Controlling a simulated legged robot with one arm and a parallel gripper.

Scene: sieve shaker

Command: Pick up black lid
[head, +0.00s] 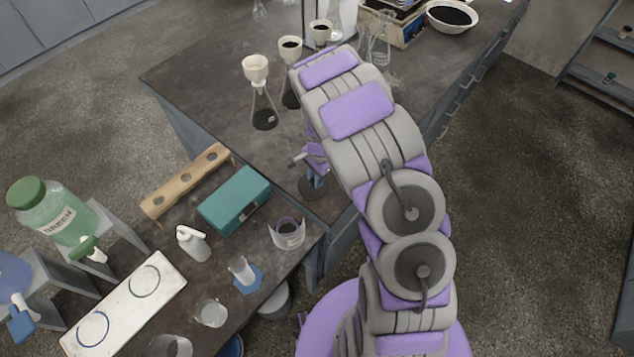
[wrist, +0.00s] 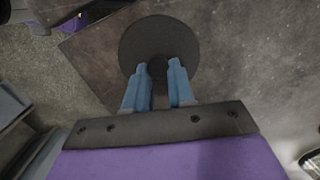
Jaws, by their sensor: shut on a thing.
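The black lid (wrist: 157,35) is a dark round disc with a small knob in the wrist view. My gripper (wrist: 159,66) has its two blue fingers shut on the knob at the lid's middle. In the head view my gripper (head: 316,177) points down near the bench corner. The dark disc of the lid (head: 312,190) shows just beneath the fingers, partly hidden by them. I cannot tell whether the lid touches the bench or is raised off it.
Flasks with funnels (head: 262,95) stand behind my gripper on the dark bench (head: 200,75). A teal box (head: 233,199), a wooden rack (head: 185,180), a wash bottle (head: 193,243) and a round container (head: 288,234) stand to the left and front. The bench edge is close.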

